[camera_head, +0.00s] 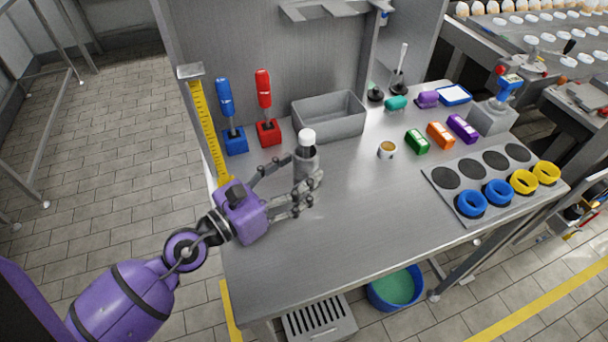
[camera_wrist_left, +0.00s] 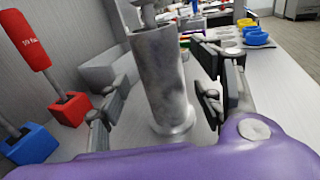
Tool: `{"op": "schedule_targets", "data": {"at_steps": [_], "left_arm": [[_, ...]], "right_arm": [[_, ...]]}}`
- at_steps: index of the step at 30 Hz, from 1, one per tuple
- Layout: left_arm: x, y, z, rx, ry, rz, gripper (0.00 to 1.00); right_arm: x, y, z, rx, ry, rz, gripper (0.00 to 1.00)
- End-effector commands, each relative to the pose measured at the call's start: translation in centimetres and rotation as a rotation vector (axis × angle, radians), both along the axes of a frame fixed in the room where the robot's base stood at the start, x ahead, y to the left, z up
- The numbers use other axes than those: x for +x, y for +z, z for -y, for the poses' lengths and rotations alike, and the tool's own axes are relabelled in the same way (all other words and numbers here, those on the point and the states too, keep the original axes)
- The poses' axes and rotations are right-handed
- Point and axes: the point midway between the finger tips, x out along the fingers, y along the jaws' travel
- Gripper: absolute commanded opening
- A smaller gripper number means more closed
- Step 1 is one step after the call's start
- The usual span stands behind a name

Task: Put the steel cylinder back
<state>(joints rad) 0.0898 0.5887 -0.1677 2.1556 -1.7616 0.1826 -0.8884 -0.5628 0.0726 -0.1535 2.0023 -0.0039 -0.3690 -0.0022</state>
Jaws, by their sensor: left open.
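The steel cylinder (camera_head: 306,166) stands upright on the steel table near its left part, and a white-topped piece (camera_head: 308,137) shows at its upper end. In the left wrist view the grey cylinder (camera_wrist_left: 160,80) rises from a wider round foot, with something narrower at its top, cut off by the frame. My left gripper (camera_head: 299,180) is open, with its fingers on either side of the cylinder. Whether either finger touches it I cannot tell. My right gripper is not in view.
A blue-handled tool (camera_head: 226,100) and a red-handled tool (camera_head: 264,97) stand in blocks behind. A grey bin (camera_head: 335,125) is at the back. A small cup (camera_head: 387,149) and a plate with blue and yellow rings (camera_head: 450,195) are to the right. The front middle is clear.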

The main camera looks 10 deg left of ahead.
Motion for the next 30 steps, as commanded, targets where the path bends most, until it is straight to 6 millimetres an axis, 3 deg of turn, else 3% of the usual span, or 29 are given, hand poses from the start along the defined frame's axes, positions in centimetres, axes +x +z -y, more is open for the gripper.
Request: {"op": "schedule_targets", "data": {"at_steps": [1,6,14,27,30], "left_arm": [[0.8,1.0,0.7,-0.003,0.0,0.01,0.61],[2.1,0.3,1.5,-0.002,-0.001,0.002,0.61],[2.1,0.0,1.6,0.0,-0.001,-0.001,0.59],[2.2,0.1,1.6,0.0,-0.001,0.0,0.02],[2.1,0.1,1.6,0.001,0.0,0.0,0.0]], "right_arm": [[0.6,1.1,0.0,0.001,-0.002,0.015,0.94],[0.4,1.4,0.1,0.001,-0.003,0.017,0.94],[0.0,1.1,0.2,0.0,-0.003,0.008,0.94],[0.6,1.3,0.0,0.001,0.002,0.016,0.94],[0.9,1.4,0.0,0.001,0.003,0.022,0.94]]}}
